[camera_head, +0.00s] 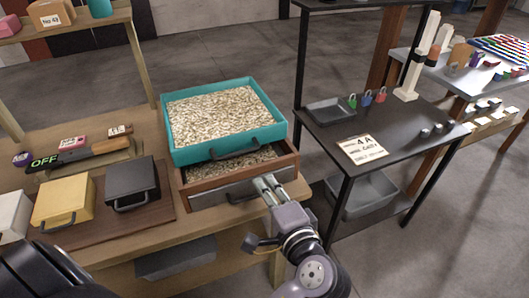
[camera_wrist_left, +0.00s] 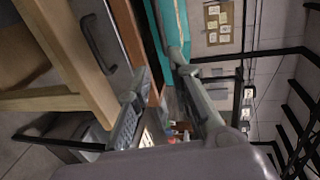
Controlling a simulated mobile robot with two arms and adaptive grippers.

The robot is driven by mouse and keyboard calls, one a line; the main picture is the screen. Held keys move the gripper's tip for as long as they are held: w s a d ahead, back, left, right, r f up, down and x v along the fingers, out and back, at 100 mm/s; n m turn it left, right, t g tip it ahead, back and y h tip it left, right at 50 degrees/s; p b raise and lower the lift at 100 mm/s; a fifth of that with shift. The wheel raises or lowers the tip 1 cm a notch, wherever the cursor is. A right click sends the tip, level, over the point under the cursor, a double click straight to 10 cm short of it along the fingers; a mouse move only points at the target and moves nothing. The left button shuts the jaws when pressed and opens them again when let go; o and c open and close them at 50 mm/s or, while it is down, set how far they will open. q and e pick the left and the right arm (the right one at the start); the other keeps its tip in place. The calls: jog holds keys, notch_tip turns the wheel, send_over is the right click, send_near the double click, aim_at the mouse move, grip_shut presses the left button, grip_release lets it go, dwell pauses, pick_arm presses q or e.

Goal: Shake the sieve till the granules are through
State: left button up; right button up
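A teal sieve (camera_head: 221,154) full of pale granules (camera_head: 222,112) sits on top of a wooden box in the head view, with a dark handle (camera_head: 236,149) on its front. The box (camera_head: 194,186) has a grey front with its own handle, and granules (camera_head: 240,163) show inside it under the sieve. My left gripper (camera_head: 266,184) is empty, its fingers apart, at the front right of the box, below the sieve's front edge. In the left wrist view the gripper (camera_wrist_left: 158,66) shows a gap between its fingers, with the teal sieve (camera_wrist_left: 168,22) beyond. My right gripper is not in view.
Left of the box stand a black case (camera_head: 132,182) and a yellow case (camera_head: 64,201) on the wooden bench. A dark table (camera_head: 405,136) with padlocks and a labelled card (camera_head: 362,150) stands on the right, across a floor gap.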

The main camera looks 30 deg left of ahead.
aim_at(240, 153)
pick_arm(q)
jog(key=p+x, duration=0.1)
jog(key=x, duration=0.4)
jog(key=p+x, duration=0.1)
jog(key=x, duration=0.5)
jog(key=p+x, duration=0.1)
jog(key=x, duration=0.5)
jog(key=shift+s+a+r, duration=0.1)
jog(key=shift+a, duration=0.35)
jog(key=shift+c, duration=0.2)
grip_shut()
